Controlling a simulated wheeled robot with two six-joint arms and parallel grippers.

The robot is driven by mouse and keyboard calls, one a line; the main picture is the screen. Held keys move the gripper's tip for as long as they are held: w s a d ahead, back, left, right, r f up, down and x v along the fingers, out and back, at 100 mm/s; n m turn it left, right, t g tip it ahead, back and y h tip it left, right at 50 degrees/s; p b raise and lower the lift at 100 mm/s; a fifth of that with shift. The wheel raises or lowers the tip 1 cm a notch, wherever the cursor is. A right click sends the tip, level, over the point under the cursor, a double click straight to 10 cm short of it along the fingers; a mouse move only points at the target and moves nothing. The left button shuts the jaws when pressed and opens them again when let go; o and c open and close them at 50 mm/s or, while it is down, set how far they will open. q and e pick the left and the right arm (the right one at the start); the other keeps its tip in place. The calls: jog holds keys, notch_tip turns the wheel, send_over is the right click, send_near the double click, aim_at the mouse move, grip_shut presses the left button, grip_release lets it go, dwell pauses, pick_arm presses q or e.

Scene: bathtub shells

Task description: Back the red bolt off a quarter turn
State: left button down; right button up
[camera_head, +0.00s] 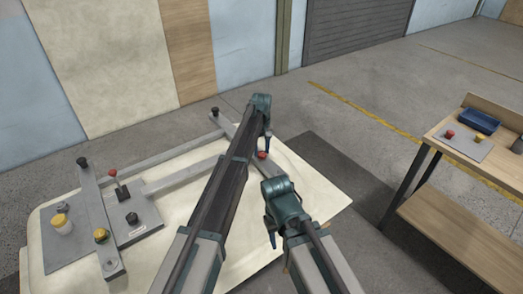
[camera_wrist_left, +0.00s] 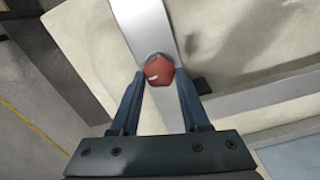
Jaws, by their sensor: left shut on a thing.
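The red bolt (camera_head: 262,155) has a hexagonal head and sits on a grey metal bar (camera_head: 272,174) of the frame on the cream shell. In the left wrist view the bolt (camera_wrist_left: 159,71) shows a short white mark on its face. My left gripper (camera_head: 266,146) reaches down to the bolt from above. In the left wrist view its two fingers (camera_wrist_left: 160,88) stand on either side of the head, shut on it. My right gripper (camera_head: 272,238) hangs nearer to me, apart from the bolt. Its finger opening is not clear.
The cream shell (camera_head: 300,186) carries grey bars, a red-knobbed lever (camera_head: 112,173) and yellow knobs at left. A wooden bench (camera_head: 468,222) at right holds a blue tray (camera_head: 482,124) and a grey plate (camera_head: 466,149) with red and yellow pieces. Floor between is clear.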

aim_at(261, 152)
pick_arm(q)
jog(key=shift+c, duration=1.9)
grip_release()
notch_tip(261, 152, up, 14)
jog(key=p, duration=1.4)
jog(key=shift+f, duration=0.1)
